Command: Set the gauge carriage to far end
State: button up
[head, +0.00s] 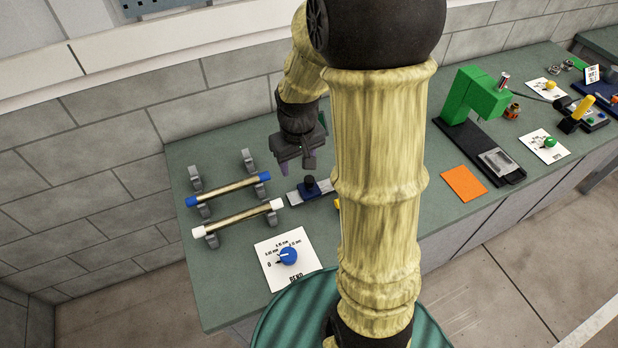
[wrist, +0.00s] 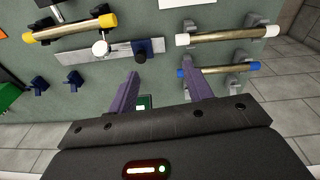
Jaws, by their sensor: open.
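The gauge carriage (head: 308,186) is a small dark blue block with a round black knob. It sits on a grey flat rail (head: 293,197), near the rail's left end in the head view; my arm hides the rest of the rail there. In the wrist view the carriage (wrist: 143,48) is near the right end of the rail (wrist: 75,54). My gripper (head: 297,168) is open and empty, above the bench close to the carriage. In the wrist view the fingertips (wrist: 161,80) point toward the rail, the left one just below the carriage. I see no contact.
A blue-capped rod (head: 228,190) and a white-capped rod (head: 238,218) lie on grey supports at the left. A yellow-capped rod (wrist: 70,29) and a white round dial (wrist: 101,48) are by the rail. A blue dial knob (head: 288,256) stands in front.

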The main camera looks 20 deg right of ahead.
jog(key=n+g+p, duration=0.1)
send_over(309, 178)
notch_tip(309, 178, down, 3)
jog(key=shift+r, duration=0.2)
notch_tip(309, 178, down, 17)
jog(key=p, duration=0.5)
jog(key=shift+f+p, duration=0.2)
jog(key=shift+p, duration=0.15)
grip_shut()
